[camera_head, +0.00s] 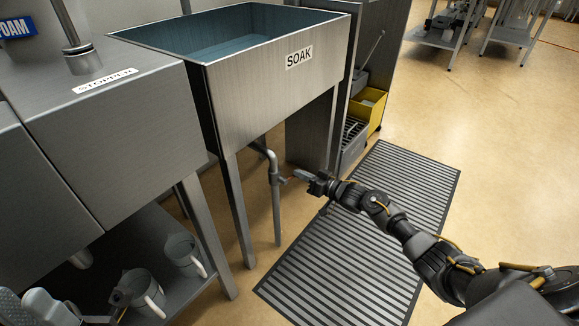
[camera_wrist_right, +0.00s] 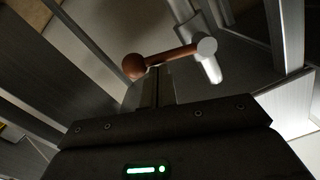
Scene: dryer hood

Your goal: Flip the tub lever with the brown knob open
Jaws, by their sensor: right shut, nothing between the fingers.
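The SOAK tub (camera_head: 275,75) is a steel basin on legs, with a grey drain pipe (camera_head: 276,205) beneath it. The tub lever (camera_wrist_right: 172,56) is a reddish-brown bar with a round brown knob (camera_wrist_right: 133,66) at its left end; its right end meets a pale valve hub (camera_wrist_right: 206,45). My right gripper (camera_head: 298,176) reaches in from the right beside the pipe, below the tub. In the wrist view its shut, empty fingers (camera_wrist_right: 155,88) point at the lever close to the knob; I cannot tell whether they touch it. In the head view the lever is tiny and hard to make out.
Tub legs (camera_head: 238,210) stand close to the pipe. A STOPPER counter (camera_head: 115,140) is at left, with metal jugs (camera_head: 183,252) on its lower shelf. A ribbed mat (camera_head: 350,240) lies under my right arm. A yellow bin (camera_head: 372,108) stands behind; open floor is at right.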

